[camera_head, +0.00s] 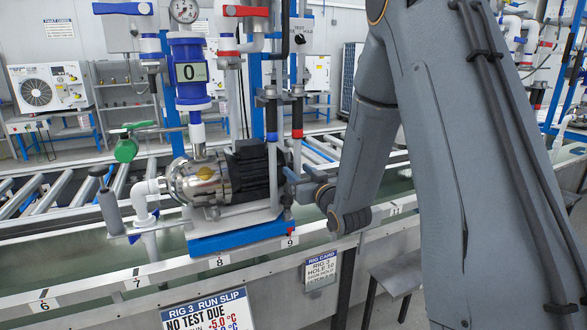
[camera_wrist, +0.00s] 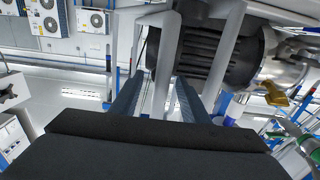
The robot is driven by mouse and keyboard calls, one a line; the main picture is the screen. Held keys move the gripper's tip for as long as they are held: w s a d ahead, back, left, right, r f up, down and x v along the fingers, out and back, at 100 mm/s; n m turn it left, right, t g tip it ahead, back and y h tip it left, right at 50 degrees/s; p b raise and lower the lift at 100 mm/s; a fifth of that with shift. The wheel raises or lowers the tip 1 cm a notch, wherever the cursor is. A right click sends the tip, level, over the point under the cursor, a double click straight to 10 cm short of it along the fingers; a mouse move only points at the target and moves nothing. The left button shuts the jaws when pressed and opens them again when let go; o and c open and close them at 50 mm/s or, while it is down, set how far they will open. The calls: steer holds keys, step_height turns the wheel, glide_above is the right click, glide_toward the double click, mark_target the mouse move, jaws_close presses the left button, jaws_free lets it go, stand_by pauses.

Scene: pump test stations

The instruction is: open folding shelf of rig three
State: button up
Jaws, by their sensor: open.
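I cannot tell for sure which part is the folding shelf of rig three. A flat grey panel (camera_head: 396,272) on dark legs shows below the trough edge at lower right, partly behind my arm. My gripper (camera_head: 301,178) is beside the right end of the black pump motor (camera_head: 250,172). In the wrist view, its two blue fingers (camera_wrist: 156,92) are apart. Pale uprights (camera_wrist: 166,60) show in and near the gap; contact cannot be told. The motor also shows in the wrist view (camera_wrist: 212,45), at the top.
The pump stands on a blue base (camera_head: 235,236) at the trough edge. A rig card (camera_head: 322,269) and a run slip (camera_head: 207,315) hang on the front. A green valve handle (camera_head: 126,150) and pipes are at left. Rollers (camera_head: 62,194) run behind. My arm covers the right side.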

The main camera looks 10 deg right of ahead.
mark_target(294, 167)
steer(key=shift+w+a, duration=0.2)
steer(key=shift+w, duration=0.8)
steer(key=shift+w+a, duration=0.2)
steer(key=shift+w, duration=0.8)
jaws_close()
